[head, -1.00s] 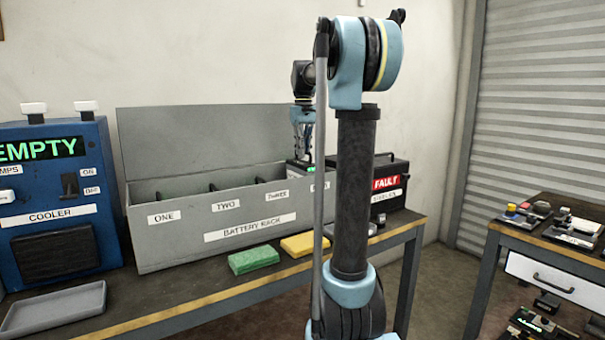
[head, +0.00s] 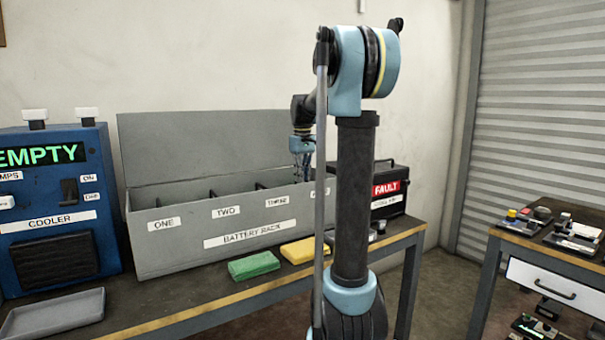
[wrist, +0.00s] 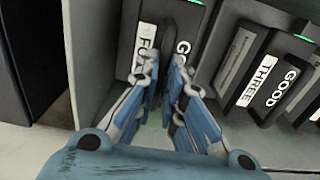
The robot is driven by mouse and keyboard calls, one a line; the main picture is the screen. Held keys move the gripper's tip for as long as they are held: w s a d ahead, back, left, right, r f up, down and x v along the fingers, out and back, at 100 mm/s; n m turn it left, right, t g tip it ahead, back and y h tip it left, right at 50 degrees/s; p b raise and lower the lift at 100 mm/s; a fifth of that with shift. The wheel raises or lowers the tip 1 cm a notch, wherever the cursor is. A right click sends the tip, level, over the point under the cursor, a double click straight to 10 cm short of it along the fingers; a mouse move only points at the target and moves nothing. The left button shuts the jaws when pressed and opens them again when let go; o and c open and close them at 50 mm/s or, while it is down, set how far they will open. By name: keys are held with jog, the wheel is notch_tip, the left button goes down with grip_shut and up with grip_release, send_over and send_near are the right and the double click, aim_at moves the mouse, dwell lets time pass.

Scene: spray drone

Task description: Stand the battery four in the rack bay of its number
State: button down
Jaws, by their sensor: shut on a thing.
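Battery four (wrist: 127,45) is a dark case with white "FO…" and "GO…" labels, partly covered by my fingers in the wrist view. My gripper (wrist: 166,78) is shut on it. In the head view my gripper (head: 303,172) reaches down into the right end of the grey battery rack (head: 175,250), at the bay beside the one labelled THREE. The front wall hides the battery there, and my arm partly covers that bay's label. I cannot tell whether the battery touches the bay floor. Battery three (wrist: 291,97), labelled THREE and GOOD, stands beside it in the wrist view.
A black case (head: 390,190) marked FAULT stands just right of the rack. A blue cooler (head: 60,200) and a grey tray (head: 50,315) are at the left. Green (head: 254,265) and yellow (head: 300,250) blocks lie before the rack. A second table (head: 545,245) is at the right.

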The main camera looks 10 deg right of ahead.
jog(key=c, duration=1.7)
grip_release()
jog(key=shift+r, duration=0.1)
notch_tip(320, 180, up, 12)
jog(key=shift+s, duration=0.1)
